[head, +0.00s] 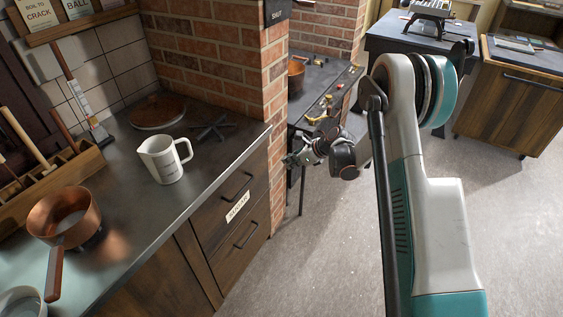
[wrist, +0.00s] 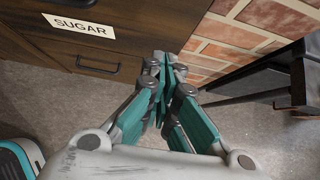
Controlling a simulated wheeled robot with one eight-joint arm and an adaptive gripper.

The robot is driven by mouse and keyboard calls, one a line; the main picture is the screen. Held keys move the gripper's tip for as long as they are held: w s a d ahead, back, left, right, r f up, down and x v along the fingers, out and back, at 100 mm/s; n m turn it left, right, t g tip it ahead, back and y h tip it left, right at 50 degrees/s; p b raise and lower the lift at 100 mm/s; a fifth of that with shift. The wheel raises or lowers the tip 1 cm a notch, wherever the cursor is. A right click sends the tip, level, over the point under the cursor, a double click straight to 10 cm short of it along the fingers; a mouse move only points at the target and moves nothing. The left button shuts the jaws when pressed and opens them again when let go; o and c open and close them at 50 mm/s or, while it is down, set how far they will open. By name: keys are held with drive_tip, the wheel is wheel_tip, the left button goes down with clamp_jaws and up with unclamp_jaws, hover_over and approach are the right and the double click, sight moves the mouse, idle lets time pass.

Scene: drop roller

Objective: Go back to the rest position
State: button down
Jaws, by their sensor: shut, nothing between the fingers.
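My gripper (head: 290,159) is in front of the brick pillar's edge, over the open floor beside the counter drawers. In the wrist view my gripper (wrist: 165,62) has its teal fingers together and holds nothing. My arm stretches across the right half of the head view.
The counter (head: 125,215) at left holds a white measuring jug (head: 165,160), a copper pan (head: 66,213) and a round wooden lid (head: 158,111). A brick pillar (head: 215,45) stands behind my gripper. A dark workbench (head: 325,78) lies beyond. Grey floor (head: 325,255) is clear.

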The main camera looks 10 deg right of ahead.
drive_tip(key=s+d+r+n+h, duration=0.1)
drive_tip(key=s+r+n, duration=0.4)
drive_tip(key=r, duration=0.4)
drive_tip(key=s+r+n+h, duration=0.1)
drive_tip(key=s+r+n, duration=0.2)
drive_tip(key=s+r, duration=0.4)
drive_tip(key=s+d+r+n+h, duration=0.15)
drive_tip(key=s+r+n, duration=0.3)
drive_tip(key=r, duration=0.55)
drive_tip(key=s+d+r+n+h, duration=0.1)
drive_tip(key=s+n, duration=0.5)
drive_tip(key=s, duration=0.6)
drive_tip(key=s+d+r+n+t+h, duration=0.1)
drive_tip(key=s+d+r+n+h, duration=0.1)
drive_tip(key=s+n, duration=0.5)
drive_tip(key=s, duration=0.6)
drive_tip(key=shift+r+t, duration=0.15)
drive_tip(key=shift+t, duration=0.15)
drive_tip(key=shift+h, duration=0.25)
